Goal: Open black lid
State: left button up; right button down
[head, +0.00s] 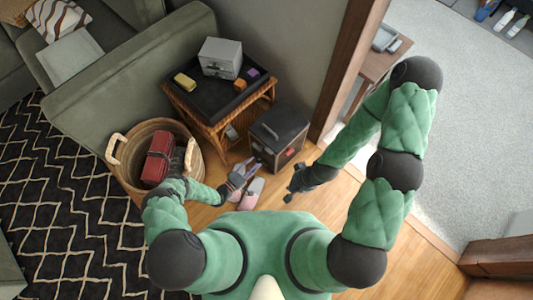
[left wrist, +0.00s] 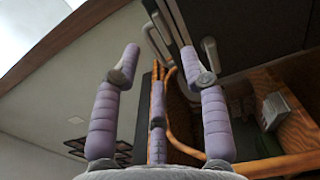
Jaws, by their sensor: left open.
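A dark box (head: 287,152) stands on the wood floor beside the wicker table. Its black lid (head: 278,129) lies flat on top, closed, with a raised handle. My left gripper (head: 248,166) is low beside the box's left side, apart from the lid as far as I can tell.
The wicker table (head: 212,126) bears a black tray with a grey box (head: 220,57) and small coloured items. A wicker basket (head: 123,165) holding a red item stands left. Pink slippers (head: 251,190) lie on the floor. A wooden door frame (head: 346,70) rises right of the box.

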pick_arm(q)
jog(key=b+x, duration=0.1)
jog(key=x, duration=0.7)
jog(key=shift+w+d, duration=0.2)
jog(key=shift+w, duration=0.1)
grip_shut()
